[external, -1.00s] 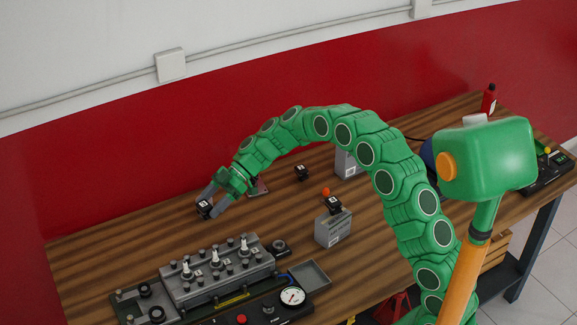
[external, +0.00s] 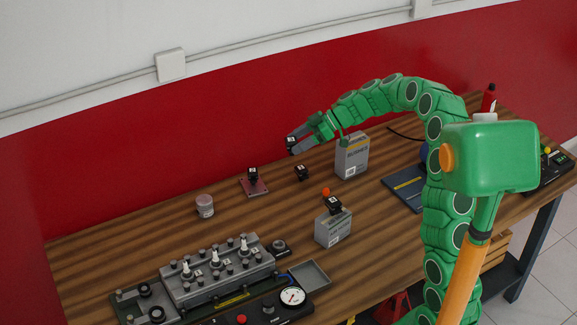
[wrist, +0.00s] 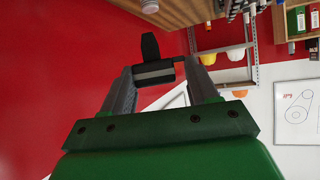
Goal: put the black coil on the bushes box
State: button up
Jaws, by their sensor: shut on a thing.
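My gripper (external: 295,146) is shut on a black coil (external: 291,142) with a white label. It holds the coil high above the table, left of the back grey box. In the wrist view the coil (wrist: 152,72) spans the two fingers, its dark upper part standing out beyond them. The back grey box (external: 352,160) stands upright with nothing on its top. A front grey box (external: 333,230) has another black coil (external: 334,205) on it. The box lettering is too small to read, so I cannot tell which is the bushes box.
A black coil sits on a red plate (external: 259,188), and another black coil (external: 301,173) stands on the table. A small jar (external: 205,206) is at left. The engine block (external: 215,272) fills the front left. A dark blue flat case (external: 405,186) lies right of the back box.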

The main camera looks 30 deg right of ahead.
jog(key=s+d+r+m+t+h, duration=0.1)
jog(key=s+d+r+m+t, duration=0.2)
jog(key=d, duration=0.9)
jog(key=s+d+r+m+t+h, duration=0.15)
jog(key=s+d+r, duration=0.35)
jog(key=d, duration=0.6)
send_over(360, 139)
jog(key=shift+m, duration=0.25)
jog(key=f, duration=0.6)
jog(key=s+f, duration=0.1)
jog(key=f, duration=0.3)
jog(key=shift+a+f, duration=0.1)
jog(key=shift+a, duration=0.1)
jog(key=shift+w+d+f, duration=0.1)
jog(key=shift+w+f, duration=0.4)
jog(key=shift+f, duration=1.55)
jog(key=o, duration=1.2)
jog(key=shift+f, duration=0.1)
jog(key=shift+c, duration=0.2)
